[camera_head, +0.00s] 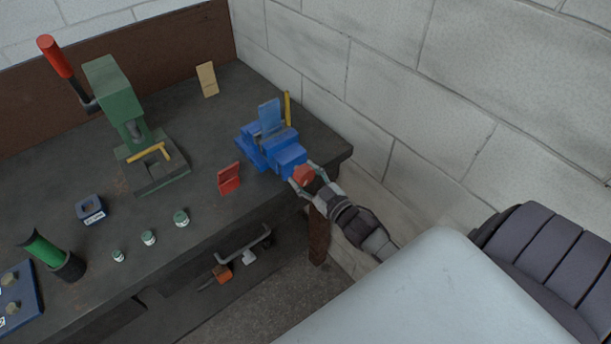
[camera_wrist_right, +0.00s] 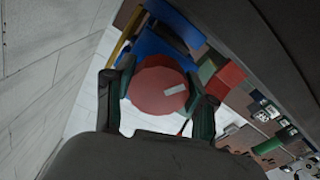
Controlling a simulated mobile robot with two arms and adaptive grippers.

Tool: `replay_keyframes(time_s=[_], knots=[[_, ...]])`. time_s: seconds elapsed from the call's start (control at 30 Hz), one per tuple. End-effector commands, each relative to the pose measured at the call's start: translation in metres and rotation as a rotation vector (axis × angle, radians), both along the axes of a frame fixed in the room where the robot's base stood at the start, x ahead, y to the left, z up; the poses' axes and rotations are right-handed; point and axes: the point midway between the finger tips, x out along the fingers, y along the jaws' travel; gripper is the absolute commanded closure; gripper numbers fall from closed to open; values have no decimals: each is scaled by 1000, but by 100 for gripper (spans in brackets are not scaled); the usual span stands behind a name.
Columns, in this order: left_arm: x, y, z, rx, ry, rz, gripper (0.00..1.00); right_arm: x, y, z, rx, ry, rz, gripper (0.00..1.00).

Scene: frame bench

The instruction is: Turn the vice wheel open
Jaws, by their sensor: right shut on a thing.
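The blue vice (camera_head: 270,142) stands at the right end of the dark bench, near the wall. Its red wheel (camera_head: 303,176) faces the front edge of the bench. My right gripper (camera_head: 305,178) is shut on the wheel, with one finger on either side of its rim. In the right wrist view the round red wheel (camera_wrist_right: 160,90) with a pale mark sits between the two fingers (camera_wrist_right: 160,100), and part of the blue vice (camera_wrist_right: 155,48) shows behind it. A yellow strip (camera_head: 287,108) stands upright beside the vice. My left gripper is not in view.
On the bench (camera_head: 225,205) are a green press (camera_head: 120,100) with a red-tipped lever, a red angled piece (camera_head: 229,178), a tan block (camera_head: 207,79), several small green-topped weights (camera_head: 148,237) and a blue block (camera_head: 91,209). A block wall (camera_head: 400,90) stands close on the right.

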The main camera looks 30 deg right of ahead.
Motion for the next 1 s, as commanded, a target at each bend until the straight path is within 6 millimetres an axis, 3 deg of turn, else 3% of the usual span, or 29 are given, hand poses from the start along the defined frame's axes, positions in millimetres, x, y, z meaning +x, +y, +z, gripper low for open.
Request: replay_keyframes(time_s=[0.47,0.5,0.63,1.0], knots=[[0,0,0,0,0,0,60,2,0,3,0,-7,0,79],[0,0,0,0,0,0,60,2,0,3,0,-7,0,43],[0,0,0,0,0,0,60,1,0,3,-1,-6,0,21],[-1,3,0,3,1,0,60,-3,0,0,0,-1,0,20]])
